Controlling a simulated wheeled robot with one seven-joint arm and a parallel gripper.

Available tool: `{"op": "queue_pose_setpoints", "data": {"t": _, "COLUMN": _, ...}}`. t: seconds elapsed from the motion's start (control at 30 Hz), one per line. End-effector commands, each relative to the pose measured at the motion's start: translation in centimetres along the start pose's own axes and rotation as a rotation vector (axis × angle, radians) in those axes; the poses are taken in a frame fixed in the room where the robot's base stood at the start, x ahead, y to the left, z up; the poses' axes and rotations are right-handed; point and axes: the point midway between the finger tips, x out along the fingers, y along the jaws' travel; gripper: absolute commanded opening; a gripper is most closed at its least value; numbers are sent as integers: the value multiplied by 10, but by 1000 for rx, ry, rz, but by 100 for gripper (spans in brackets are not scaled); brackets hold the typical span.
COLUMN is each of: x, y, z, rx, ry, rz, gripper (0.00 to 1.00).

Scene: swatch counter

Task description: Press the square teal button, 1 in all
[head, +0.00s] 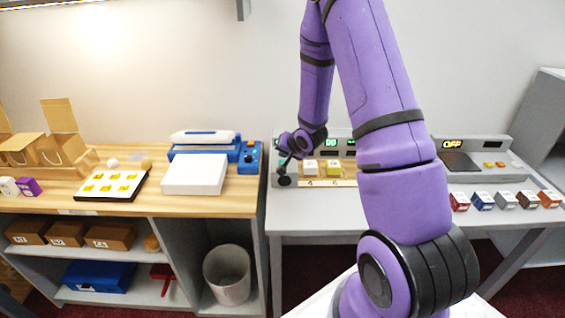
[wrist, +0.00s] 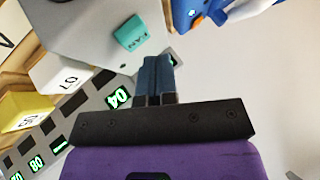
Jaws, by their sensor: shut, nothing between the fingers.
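The teal button (wrist: 131,32) is a block-like square with small dark lettering. It stands on a light grey surface of the counter unit, at the upper middle of the wrist view. My gripper (wrist: 156,60) is shut and empty, its dark blue fingers side by side just below and right of the button. A gap shows between fingertips and button in the picture; I cannot tell their height over the surface. In the head view my gripper is small and dark below my purple wrist, at the left end of the counter unit, and I cannot make out the button clearly.
A white block (wrist: 62,73) and a yellow block (wrist: 26,108) sit left of the button, near green displays (wrist: 118,98). A blue device (head: 250,157) stands on the wooden bench to the left. Several coloured blocks (head: 482,201) line the grey counter's right front.

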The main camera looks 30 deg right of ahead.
Motion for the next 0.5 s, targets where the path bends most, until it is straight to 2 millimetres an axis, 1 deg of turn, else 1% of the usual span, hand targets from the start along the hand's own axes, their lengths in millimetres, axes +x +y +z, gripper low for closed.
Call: {"op": "queue_pose_setpoints", "data": {"t": 0.5, "x": 6, "y": 4, "z": 4, "rx": 0, "ry": 0, "rz": 0, "gripper": 0}}
